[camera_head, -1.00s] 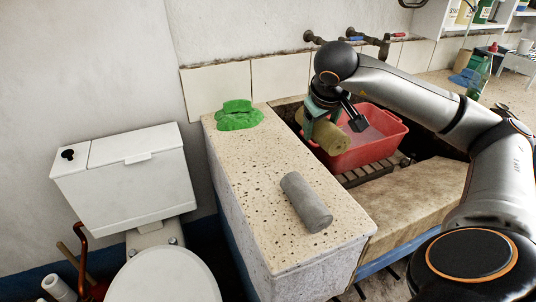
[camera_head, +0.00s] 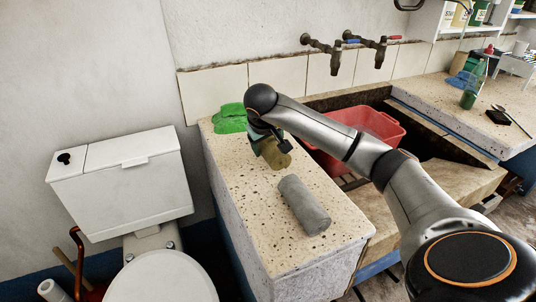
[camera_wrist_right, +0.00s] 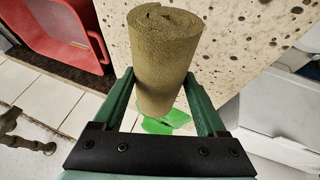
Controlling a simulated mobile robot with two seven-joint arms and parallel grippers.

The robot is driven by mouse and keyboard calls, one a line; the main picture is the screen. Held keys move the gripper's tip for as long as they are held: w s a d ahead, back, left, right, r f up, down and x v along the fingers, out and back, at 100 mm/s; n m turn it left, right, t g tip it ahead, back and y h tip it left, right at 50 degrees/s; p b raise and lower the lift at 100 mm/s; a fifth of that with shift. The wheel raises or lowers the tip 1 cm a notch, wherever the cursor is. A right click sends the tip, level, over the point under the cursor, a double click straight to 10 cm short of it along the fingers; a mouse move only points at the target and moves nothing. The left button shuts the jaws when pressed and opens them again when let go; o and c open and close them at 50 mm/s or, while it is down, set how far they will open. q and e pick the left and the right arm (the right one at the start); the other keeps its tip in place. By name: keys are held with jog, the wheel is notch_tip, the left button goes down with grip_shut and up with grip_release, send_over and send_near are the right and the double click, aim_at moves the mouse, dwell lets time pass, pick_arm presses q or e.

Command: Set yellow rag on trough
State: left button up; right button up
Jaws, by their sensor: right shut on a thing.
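The yellow rag (camera_head: 275,155) is a rolled, olive-yellow cylinder. My right gripper (camera_head: 262,140) is shut on it, over the speckled stone ledge of the trough (camera_head: 250,205), between a green cloth and a grey roll. In the right wrist view the rag (camera_wrist_right: 163,50) sits between the two green fingers of the gripper (camera_wrist_right: 160,100), with its coiled end towards the top. I cannot tell whether the rag touches the stone. My left gripper is not in view.
A crumpled green cloth (camera_head: 230,118) lies at the ledge's back. A grey roll (camera_head: 304,205) lies on its front part. A red basin (camera_head: 375,125) sits in the sink to the right. A white toilet (camera_head: 125,185) stands left. Bare stone shows left of the grey roll.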

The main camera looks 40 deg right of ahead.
notch_tip(320, 180, down, 3)
jog(key=shift+f, duration=0.15)
jog(key=o, duration=1.5)
